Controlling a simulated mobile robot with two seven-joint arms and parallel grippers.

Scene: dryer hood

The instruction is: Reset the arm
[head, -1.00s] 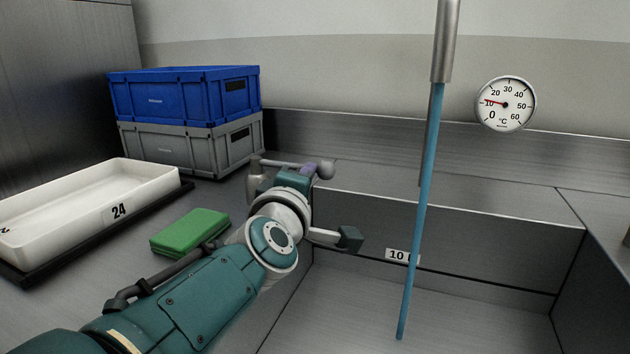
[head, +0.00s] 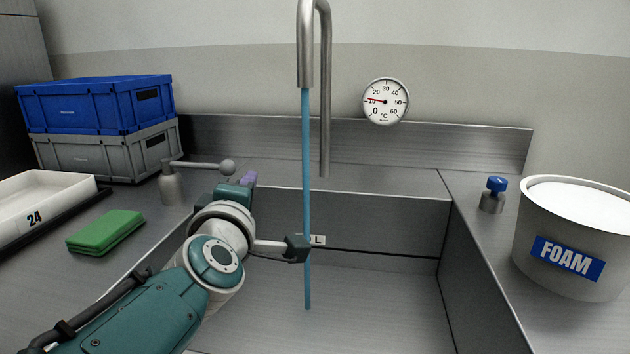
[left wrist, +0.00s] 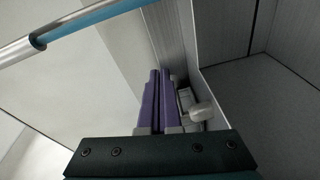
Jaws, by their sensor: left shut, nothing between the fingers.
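My left arm comes in from the lower left of the head view. My left gripper (head: 250,178) has purple fingers, mostly hidden behind the wrist; in the left wrist view the fingers (left wrist: 158,100) lie together, shut and empty. A grey lever with a ball end (head: 195,165) stands on the counter just left of the gripper, apart from it in the picture. It seems to show beside the fingers in the left wrist view (left wrist: 200,111). Blue water (head: 306,200) runs from the metal spout (head: 305,50) into the sink (head: 380,300). My right gripper is not in view.
Blue (head: 95,103) and grey (head: 105,150) crates are stacked at the back left. A FOAM bucket (head: 570,240) and blue-topped knob (head: 493,195) stand at right. A thermometer dial (head: 386,101) hangs on the wall.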

